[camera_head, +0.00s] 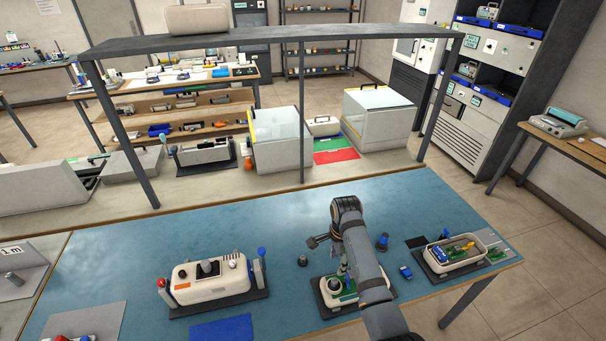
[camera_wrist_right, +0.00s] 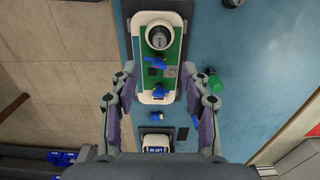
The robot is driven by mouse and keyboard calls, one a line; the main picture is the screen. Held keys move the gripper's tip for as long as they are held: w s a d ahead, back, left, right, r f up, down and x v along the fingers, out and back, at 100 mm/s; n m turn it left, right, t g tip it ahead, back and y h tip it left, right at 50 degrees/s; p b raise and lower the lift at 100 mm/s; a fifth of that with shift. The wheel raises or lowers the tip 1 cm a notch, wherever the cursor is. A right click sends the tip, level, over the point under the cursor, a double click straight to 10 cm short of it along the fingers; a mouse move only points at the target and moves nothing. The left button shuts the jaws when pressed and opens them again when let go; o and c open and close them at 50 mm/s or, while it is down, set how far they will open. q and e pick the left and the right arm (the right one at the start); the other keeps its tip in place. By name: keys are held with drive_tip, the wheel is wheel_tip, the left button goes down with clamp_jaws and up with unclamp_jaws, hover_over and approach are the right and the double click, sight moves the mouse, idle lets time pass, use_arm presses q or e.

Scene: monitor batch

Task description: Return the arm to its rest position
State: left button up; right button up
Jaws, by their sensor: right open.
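My right arm (camera_head: 365,265) reaches in from the bottom right in the head view and bends above the blue table. My right gripper (camera_wrist_right: 159,76) is open in the wrist view, its two fingers apart with nothing gripped. Between and beyond the fingers lies a white device with a green board (camera_wrist_right: 172,60), carrying a round grey cap and small blue parts. It also shows in the head view (camera_head: 328,300), on a dark mat and partly hidden by the arm. I cannot tell the height gap. My left gripper is not in view.
A white unit with side knobs (camera_head: 212,277) stands to the left on the blue table (camera_head: 130,255). A white tray of coloured parts (camera_head: 455,252) sits at the right. A dark blue knob (camera_head: 382,242) and a small blue piece (camera_head: 405,272) stand near the arm. A grey shelf (camera_head: 270,42) spans behind.

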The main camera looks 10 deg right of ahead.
drive_tip(key=s+d+r+n+t, duration=0.2)
drive_tip(key=s+d+n, duration=0.1)
drive_tip(key=s+n, duration=0.7)
drive_tip(key=s+d+r+n+t, duration=0.1)
drive_tip(key=s+d+n+t, duration=0.1)
drive_tip(key=s+n, duration=0.75)
drive_tip(key=s+d+f+m+g+h+b, duration=0.1)
drive_tip(key=s+f+b, duration=0.25)
drive_tip(key=f, duration=1.45)
drive_tip(key=s+d+f+m+g+b, duration=0.15)
drive_tip(key=f+b, duration=0.25)
drive_tip(key=f, duration=1.4)
drive_tip(key=s+d+f+b, duration=0.1)
drive_tip(key=s+f+b, duration=0.3)
drive_tip(key=s+f, duration=1.3)
drive_tip(key=shift+s, duration=0.35)
